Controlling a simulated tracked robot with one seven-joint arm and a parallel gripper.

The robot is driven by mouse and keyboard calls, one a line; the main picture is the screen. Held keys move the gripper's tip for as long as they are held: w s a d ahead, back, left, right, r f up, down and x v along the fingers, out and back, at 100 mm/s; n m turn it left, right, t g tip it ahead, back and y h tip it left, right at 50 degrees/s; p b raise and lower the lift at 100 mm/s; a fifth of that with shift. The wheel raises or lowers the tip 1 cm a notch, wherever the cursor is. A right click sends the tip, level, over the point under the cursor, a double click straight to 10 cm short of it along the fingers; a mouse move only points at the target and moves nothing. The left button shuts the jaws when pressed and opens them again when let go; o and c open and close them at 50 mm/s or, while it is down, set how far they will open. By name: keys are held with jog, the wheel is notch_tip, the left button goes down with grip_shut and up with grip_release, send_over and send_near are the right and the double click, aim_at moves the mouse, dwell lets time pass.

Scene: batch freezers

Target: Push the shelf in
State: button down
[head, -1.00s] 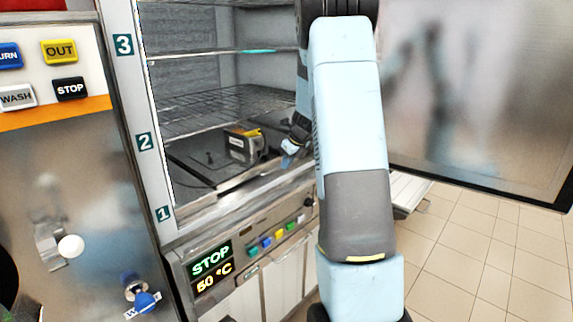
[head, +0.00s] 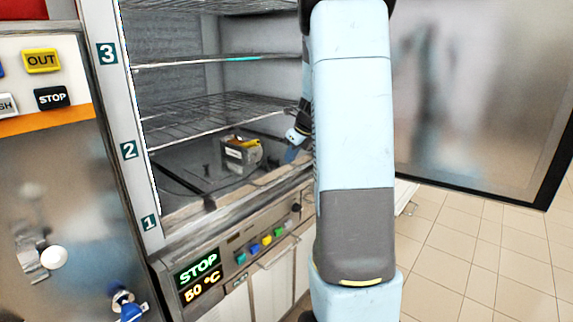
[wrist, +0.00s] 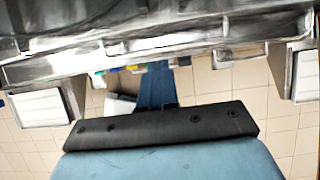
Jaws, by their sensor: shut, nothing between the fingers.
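Inside the open cabinet, a wire shelf (head: 205,122) sits at level 2, with another wire shelf (head: 200,62) above it near level 3. Which of them the task means, and how far each stands out, I cannot tell. My gripper (head: 291,155) is shut and empty at the right of the cabinet opening, below the front edge of the level 2 shelf and right of a small grey and yellow box. Contact with a shelf cannot be told. In the wrist view my gripper's blue fingers (wrist: 157,86) point toward a metal edge (wrist: 150,45).
The grey and yellow box (head: 241,155) stands on the cabinet floor. A control panel (head: 235,255) with coloured buttons lies below the opening. The open door (head: 480,100) stands at the right. A machine with a white knob (head: 54,258) is at the left. Tiled floor is free at the lower right.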

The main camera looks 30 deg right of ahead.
jog(key=shift+s+d+r, duration=0.1)
jog(key=shift+s+r, duration=0.05)
jog(key=shift+r, duration=0.15)
